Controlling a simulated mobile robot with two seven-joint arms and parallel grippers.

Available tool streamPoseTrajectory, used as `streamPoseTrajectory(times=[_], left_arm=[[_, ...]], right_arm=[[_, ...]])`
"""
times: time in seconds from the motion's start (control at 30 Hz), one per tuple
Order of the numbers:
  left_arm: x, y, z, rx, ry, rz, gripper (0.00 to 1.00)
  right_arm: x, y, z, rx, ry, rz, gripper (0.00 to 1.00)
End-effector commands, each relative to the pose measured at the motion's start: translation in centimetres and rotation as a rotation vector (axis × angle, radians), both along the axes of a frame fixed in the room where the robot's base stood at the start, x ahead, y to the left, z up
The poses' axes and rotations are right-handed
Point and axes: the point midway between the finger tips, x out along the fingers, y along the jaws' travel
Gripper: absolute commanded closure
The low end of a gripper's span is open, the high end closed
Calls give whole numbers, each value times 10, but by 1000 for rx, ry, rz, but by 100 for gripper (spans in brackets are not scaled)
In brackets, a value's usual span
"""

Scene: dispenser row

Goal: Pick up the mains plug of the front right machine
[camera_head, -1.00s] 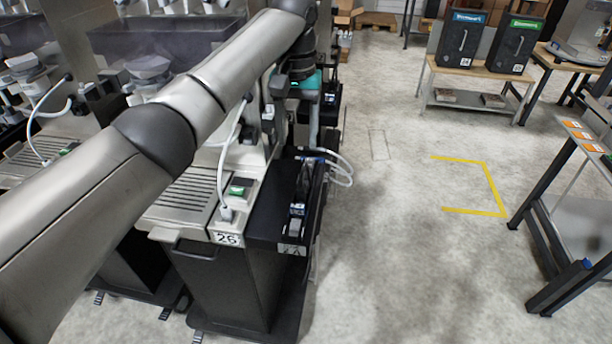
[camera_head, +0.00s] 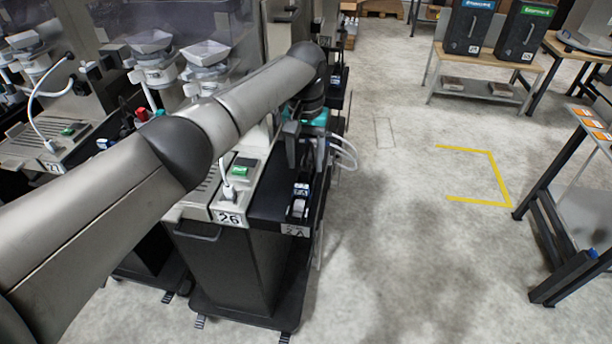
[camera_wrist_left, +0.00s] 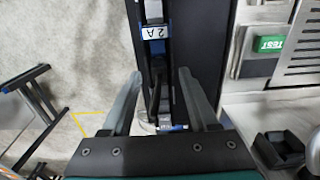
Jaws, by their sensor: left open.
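The front right machine (camera_head: 229,262) is the black-bodied one with label 26. A white cable ends in a white plug-like piece (camera_head: 229,191) upright on its top panel, near a green-lit switch; I cannot tell whether this is the mains plug. My left gripper (camera_head: 306,148) is over the narrow black ledge at the machine's right side, pointing down. My right gripper is out of view.
White cable loops (camera_head: 345,152) hang off the ledge's far right side. A small blue-and-black unit (camera_head: 300,198) sits on the ledge. Machine 27 (camera_head: 50,165) stands left. A dark-legged table (camera_head: 560,180) is at right; the floor between is clear.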

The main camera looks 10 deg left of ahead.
Motion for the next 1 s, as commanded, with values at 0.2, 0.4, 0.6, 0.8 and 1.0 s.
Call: streamPoseTrajectory(times=[0.2,0.4,0.6,0.8,1.0], left_arm=[[1,-1,-25,1,1,-1,40],[2,-1,-28,0,-1,-1,40],[2,-1,-28,0,0,-1,52],[2,-1,-28,0,0,-1,75],[2,-1,-28,0,0,-1,97]], right_arm=[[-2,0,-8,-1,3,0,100],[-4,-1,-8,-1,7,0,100],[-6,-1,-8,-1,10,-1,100],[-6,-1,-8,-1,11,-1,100],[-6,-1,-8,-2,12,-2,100]])
